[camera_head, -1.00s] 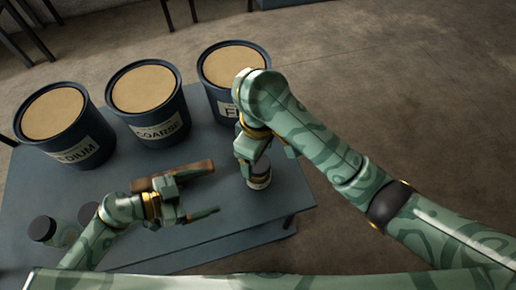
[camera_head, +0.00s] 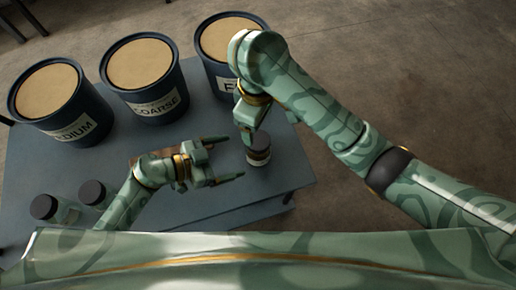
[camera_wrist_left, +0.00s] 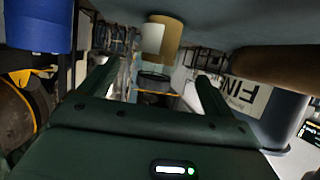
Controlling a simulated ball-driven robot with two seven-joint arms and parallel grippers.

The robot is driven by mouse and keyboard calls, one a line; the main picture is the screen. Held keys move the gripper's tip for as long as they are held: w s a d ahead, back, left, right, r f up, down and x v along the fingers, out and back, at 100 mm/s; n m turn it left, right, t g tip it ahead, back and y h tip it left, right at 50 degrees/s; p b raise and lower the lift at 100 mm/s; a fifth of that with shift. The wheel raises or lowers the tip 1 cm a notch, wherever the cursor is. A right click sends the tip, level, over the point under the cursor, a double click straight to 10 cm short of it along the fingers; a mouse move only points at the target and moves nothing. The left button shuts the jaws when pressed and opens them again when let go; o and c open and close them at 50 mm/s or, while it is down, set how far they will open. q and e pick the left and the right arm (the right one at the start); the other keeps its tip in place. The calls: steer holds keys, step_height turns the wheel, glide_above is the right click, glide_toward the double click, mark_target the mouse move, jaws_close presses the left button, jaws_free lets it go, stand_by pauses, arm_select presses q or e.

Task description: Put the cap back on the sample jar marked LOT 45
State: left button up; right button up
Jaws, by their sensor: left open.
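A small jar (camera_head: 260,157) with a dark top stands near the right end of the blue-grey table. My right gripper (camera_head: 250,128) reaches down over it from above; its fingertips are partly hidden, and I cannot tell whether it grips the jar's top. My left gripper (camera_head: 228,160) is open and empty, lying low over the table and pointing at this jar, just left of it. Between its fingers (camera_wrist_left: 155,95) the left wrist view shows a dark round top (camera_wrist_left: 154,79). Two more dark-capped jars (camera_head: 44,207) (camera_head: 92,193) stand at the table's left front. No LOT number is readable.
Three blue buckets stand along the back, a MEDIUM bucket (camera_head: 70,133), a COARSE bucket (camera_head: 155,104) and a FINE bucket (camera_head: 226,86). A brown rod-like thing lies behind my left gripper, large in the left wrist view (camera_wrist_left: 280,62). The front right table (camera_head: 215,200) is bare.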

mark_target(258, 150)
arm_select(q)
steer(key=x, duration=0.9)
steer(key=shift+w+d+f, duration=0.15)
steer(key=shift+d+f, duration=0.05)
steer(key=shift+d, duration=0.1)
